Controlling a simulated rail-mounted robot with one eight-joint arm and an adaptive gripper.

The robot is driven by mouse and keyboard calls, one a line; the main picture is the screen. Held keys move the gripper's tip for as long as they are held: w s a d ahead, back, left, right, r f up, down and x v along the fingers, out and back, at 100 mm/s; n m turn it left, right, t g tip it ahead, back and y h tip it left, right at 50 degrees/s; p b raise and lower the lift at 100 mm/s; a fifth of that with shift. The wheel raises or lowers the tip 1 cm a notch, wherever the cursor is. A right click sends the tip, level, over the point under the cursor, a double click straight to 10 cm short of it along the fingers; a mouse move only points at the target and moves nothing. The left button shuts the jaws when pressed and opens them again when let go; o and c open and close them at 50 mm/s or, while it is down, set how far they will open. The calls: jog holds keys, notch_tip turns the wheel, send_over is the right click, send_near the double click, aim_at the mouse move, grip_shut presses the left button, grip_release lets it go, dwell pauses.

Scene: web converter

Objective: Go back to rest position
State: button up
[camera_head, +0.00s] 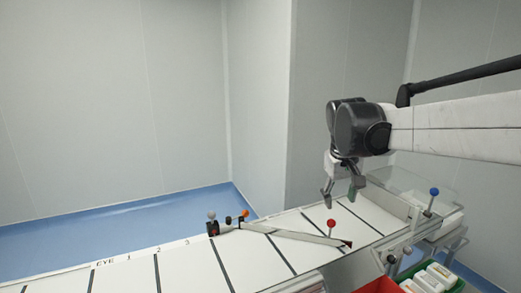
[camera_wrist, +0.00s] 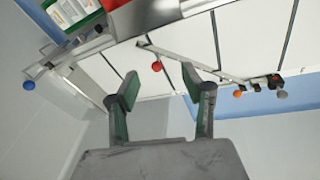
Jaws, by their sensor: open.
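My gripper (camera_head: 341,193) hangs from my white arm at the right in the head view, above the far part of the white conveyor (camera_head: 185,268). In the wrist view my gripper (camera_wrist: 160,95) shows its two green-padded fingers spread wide apart. It is open, with nothing between the fingers. The conveyor also shows in the wrist view (camera_wrist: 195,50), beyond the fingertips. A gap appears between the gripper and the conveyor surface, though its height is hard to judge.
A diagonal guide bar (camera_head: 290,235) crosses the conveyor, with a red-knobbed lever (camera_head: 331,224) near its right end. A grey knob (camera_head: 211,215) and orange knob (camera_head: 244,214) stand at the far edge. A blue-knobbed lever (camera_head: 433,191), clear panel (camera_head: 405,186), red bin (camera_head: 378,286) and green bin (camera_head: 440,279) are right.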

jog(key=s+f+m+t, duration=0.1)
jog(key=s+f+t, duration=0.1)
jog(key=s, duration=1)
jog(key=s+a+f+m+t+y, duration=0.1)
jog(key=s+f, duration=0.3)
jog(key=s, duration=0.9)
jog(key=shift+s+a+f+t, duration=0.25)
jog(key=shift+s+f+t, duration=0.05)
jog(key=shift+t, duration=0.5)
